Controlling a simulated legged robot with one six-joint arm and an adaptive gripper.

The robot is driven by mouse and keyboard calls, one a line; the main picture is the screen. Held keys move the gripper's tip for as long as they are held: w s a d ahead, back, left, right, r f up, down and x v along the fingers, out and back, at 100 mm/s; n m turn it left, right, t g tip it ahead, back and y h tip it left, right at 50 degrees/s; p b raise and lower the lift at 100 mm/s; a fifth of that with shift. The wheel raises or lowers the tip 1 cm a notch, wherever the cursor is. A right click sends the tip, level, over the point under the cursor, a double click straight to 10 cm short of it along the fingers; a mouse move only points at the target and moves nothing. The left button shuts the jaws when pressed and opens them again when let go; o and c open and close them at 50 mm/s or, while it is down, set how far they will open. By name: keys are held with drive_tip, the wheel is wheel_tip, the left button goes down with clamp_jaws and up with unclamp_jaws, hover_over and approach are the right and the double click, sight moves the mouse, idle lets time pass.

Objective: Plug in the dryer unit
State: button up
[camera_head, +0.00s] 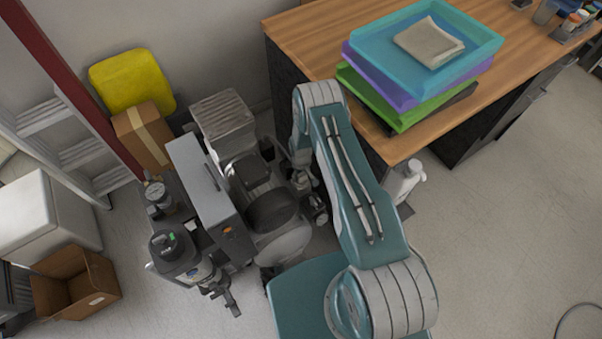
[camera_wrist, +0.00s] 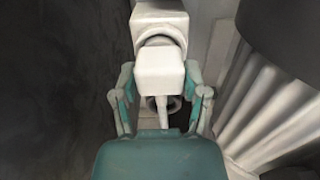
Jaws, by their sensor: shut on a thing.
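In the wrist view, my gripper (camera_wrist: 158,78) has its teal and grey fingers on both sides of a white plug (camera_wrist: 160,66). It is shut on this plug, and a pale cord hangs down from it. A white box-shaped fitting (camera_wrist: 158,18) is straight beyond the plug. The two overlap in this view, so I cannot tell whether the plug is seated in it. In the head view, the compressor and dryer machinery (camera_head: 210,190) stands on the floor left of my arm.
A wooden desk (camera_head: 300,40) with stacked trays (camera_head: 425,60) is close to the right of my arm. A dark panel (camera_wrist: 50,80) and a ribbed pale part (camera_wrist: 265,110) flank my gripper. A ladder (camera_head: 60,125) and open carton (camera_head: 75,285) are at left.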

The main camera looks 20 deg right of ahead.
drive_tip(key=o, duration=1.2)
drive_tip(key=shift+o, duration=0.2)
wheel_tip(320, 180, up, 12)
